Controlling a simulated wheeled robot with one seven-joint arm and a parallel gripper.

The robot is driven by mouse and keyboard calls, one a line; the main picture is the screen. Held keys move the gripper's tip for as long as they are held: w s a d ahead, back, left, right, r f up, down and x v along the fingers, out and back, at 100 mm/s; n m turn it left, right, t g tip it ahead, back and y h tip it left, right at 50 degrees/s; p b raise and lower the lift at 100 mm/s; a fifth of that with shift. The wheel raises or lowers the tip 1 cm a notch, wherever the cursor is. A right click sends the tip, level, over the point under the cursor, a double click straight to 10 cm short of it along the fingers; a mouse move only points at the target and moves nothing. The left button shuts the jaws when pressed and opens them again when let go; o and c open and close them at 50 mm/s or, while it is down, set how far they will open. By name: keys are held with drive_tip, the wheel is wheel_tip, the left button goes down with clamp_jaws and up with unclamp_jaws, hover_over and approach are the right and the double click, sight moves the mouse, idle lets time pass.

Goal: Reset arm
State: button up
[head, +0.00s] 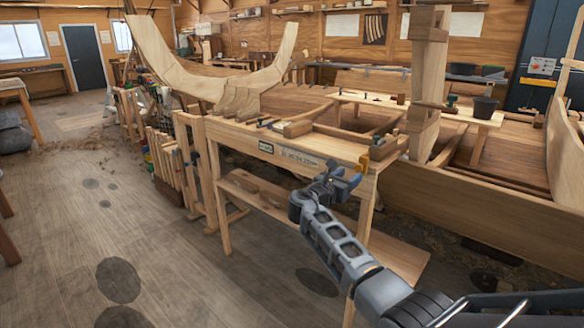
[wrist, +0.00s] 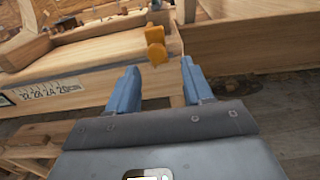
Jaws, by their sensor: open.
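My gripper (head: 342,186) is extended in front of the near right corner of a wooden workbench (head: 232,137) in the head view. In the wrist view, its two blue fingers (wrist: 161,92) stand apart with nothing held between them. An orange-yellow clamp-like piece (wrist: 156,46) sits at the bench corner just beyond the fingers, apart from them. It also shows in the head view (head: 363,163).
A wooden boat hull (head: 500,190) stands behind and right of the bench. A lower shelf (head: 290,210) runs under the bench top. Timber pieces (head: 170,165) stand at the bench's left end. The wooden floor (head: 130,220) at left is mostly clear.

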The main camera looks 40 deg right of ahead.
drive_tip(key=s+a+f+m+t+y, duration=0.1)
drive_tip(key=s+a+f+t+y, duration=0.15)
drive_tip(key=a+f, duration=0.7)
drive_tip(key=s+a+f+m+t+y, duration=0.1)
drive_tip(key=s+a+f+t+y, duration=0.2)
drive_tip(key=a+f, duration=0.65)
drive_tip(key=s+a+f+m+t+y, duration=0.2)
drive_tip(key=s+a+f+y, duration=0.1)
drive_tip(key=s+a, duration=0.4)
drive_tip(key=s+a+f+m+t+y, duration=0.1)
drive_tip(key=s+a+f+m+y, duration=0.2)
drive_tip(key=a, duration=0.6)
drive_tip(key=s+a+r+m+t+y, duration=0.1)
drive_tip(key=s+a+r+m+y, duration=0.2)
drive_tip(key=s, duration=0.5)
drive_tip(key=s+a+r+m+t+y, duration=0.1)
drive_tip(key=s+a+r, duration=0.1)
drive_tip(key=s+a, duration=0.5)
drive_tip(key=s+r+m+t+y, duration=0.1)
drive_tip(key=s+r+m, duration=0.3)
drive_tip(key=s+r, duration=0.3)
drive_tip(key=s+r+m+t+y, duration=0.1)
drive_tip(key=s+r+m+t, duration=0.1)
drive_tip(key=s+r, duration=0.5)
wheel_tip(320, 180, up, 5)
drive_tip(key=shift+f+m, duration=0.15)
drive_tip(key=shift+m, duration=0.75)
